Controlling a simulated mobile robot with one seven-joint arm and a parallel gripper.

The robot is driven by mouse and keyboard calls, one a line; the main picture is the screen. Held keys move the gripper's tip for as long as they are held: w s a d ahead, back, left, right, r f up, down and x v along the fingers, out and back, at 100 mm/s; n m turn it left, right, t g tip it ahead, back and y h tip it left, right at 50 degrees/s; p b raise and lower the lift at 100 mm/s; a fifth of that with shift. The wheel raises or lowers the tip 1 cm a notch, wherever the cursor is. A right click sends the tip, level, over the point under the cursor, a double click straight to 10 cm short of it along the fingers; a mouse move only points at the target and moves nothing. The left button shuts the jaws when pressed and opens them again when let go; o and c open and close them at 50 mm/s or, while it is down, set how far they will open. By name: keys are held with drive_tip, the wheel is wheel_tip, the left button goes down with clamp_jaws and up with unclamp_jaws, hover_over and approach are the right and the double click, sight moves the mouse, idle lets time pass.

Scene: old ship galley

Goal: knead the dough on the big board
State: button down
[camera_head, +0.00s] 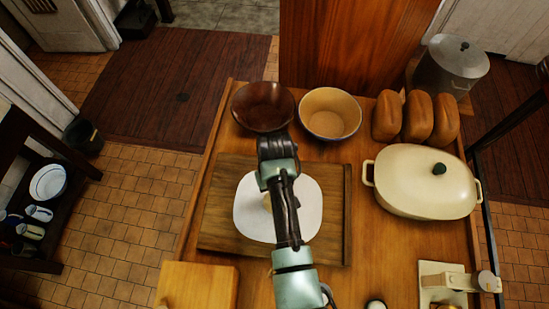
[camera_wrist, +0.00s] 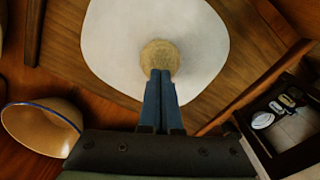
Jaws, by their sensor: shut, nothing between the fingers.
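The big board (camera_head: 220,215) lies flat on the wooden table, and it also fills much of the wrist view (camera_wrist: 60,50). A white rounded patch (camera_head: 308,205), perhaps flour or a sheet, covers its middle; it also shows in the wrist view (camera_wrist: 110,40). The dough, a small tan lump (camera_wrist: 160,52), sits on the white patch. In the head view my arm hides most of it, leaving a pale edge (camera_head: 267,201). My gripper (camera_wrist: 160,74) is shut and empty, its blue fingertips overlapping the dough's near edge in the wrist view. I cannot tell whether they touch it.
A dark brown bowl (camera_head: 263,105) and a tan bowl (camera_head: 330,113) stand behind the board. Several loaves (camera_head: 417,118) and a cream lidded pot (camera_head: 415,185) stand to the right. A smaller board (camera_head: 198,288) lies front left; a scale-like device (camera_head: 455,280) stands front right.

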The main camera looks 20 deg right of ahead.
drive_tip(key=shift+f, duration=0.1)
drive_tip(key=shift+f+b, duration=0.55)
drive_tip(key=shift+f, duration=0.1)
drive_tip(key=shift+s+f, duration=0.15)
idle(0.5)
drive_tip(key=shift+r+p, duration=0.75)
drive_tip(key=shift+p, duration=0.25)
drive_tip(key=shift+f, duration=0.2)
